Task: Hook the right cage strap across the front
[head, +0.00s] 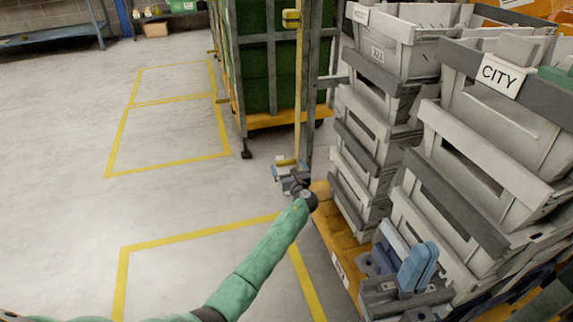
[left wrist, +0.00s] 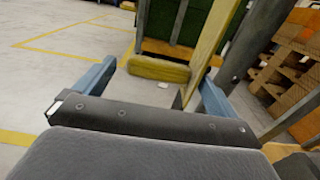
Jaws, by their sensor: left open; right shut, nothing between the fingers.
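A yellow strap (head: 298,95) hangs down along a grey cage post (head: 309,85) from a yellow buckle-like piece (head: 291,18). My left gripper (head: 288,168) is open at the strap's lower end. In the left wrist view its blue fingers (left wrist: 150,76) stand apart. The strap (left wrist: 207,50) runs down near the right finger, and a yellow bar-like piece (left wrist: 160,69) shows between the fingers. I cannot tell whether either finger touches it. My right gripper (head: 418,266) is shut and empty, in front of the stacked grey totes. No hook point is clearly visible.
Grey totes (head: 480,135), one labelled CITY, stand stacked on a yellow base (head: 338,235) at right. A cage with green contents (head: 262,65) stands behind. Open floor with yellow lines (head: 170,235) lies left. A blue bench (head: 50,36) is at far left.

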